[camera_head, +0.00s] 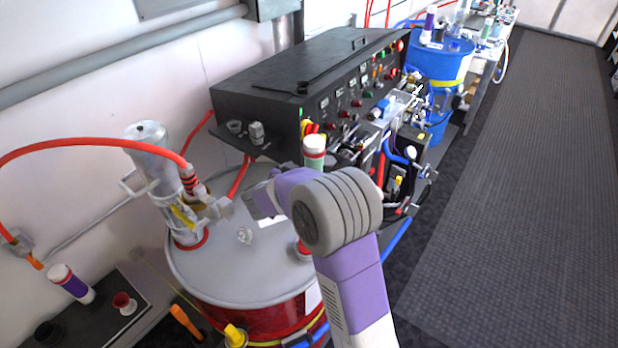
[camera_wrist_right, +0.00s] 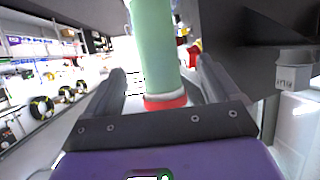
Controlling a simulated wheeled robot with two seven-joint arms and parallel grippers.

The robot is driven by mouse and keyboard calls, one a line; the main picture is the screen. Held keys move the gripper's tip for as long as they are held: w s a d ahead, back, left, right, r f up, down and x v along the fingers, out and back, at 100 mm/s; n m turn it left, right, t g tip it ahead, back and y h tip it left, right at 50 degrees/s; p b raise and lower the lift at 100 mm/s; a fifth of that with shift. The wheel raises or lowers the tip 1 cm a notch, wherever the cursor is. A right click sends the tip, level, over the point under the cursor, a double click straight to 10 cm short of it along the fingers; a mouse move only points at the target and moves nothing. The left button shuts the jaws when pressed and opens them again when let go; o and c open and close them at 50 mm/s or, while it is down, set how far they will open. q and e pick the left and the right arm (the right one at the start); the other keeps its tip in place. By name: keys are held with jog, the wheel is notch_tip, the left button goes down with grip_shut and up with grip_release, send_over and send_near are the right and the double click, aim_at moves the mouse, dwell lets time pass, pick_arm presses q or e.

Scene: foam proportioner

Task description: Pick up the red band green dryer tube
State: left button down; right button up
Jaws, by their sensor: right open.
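The dryer tube (camera_head: 314,152) has a pale green body, a white cap and a red band near the cap. In the head view it stands upright above the red drum, and my right wrist hides its lower part. In the right wrist view the tube (camera_wrist_right: 155,50) shows large, with its red band and cap end low in the picture. My right gripper (camera_wrist_right: 165,92) is open, with one finger on each side of the tube's banded end. I cannot tell whether either finger touches it. My left gripper is not in view.
The red drum's grey lid (camera_head: 215,275) carries a metal cylinder (camera_head: 160,180) with a red hose. A black control console (camera_head: 310,75) stands close behind. The floor (camera_head: 500,210) at right is clear.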

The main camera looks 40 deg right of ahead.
aim_at(314, 164)
jog(key=x, duration=0.7)
jog(key=shift+d+r, duration=0.15)
jog(key=shift+d, duration=0.15)
jog(key=shift+r, duration=0.1)
jog(key=c, duration=1.4)
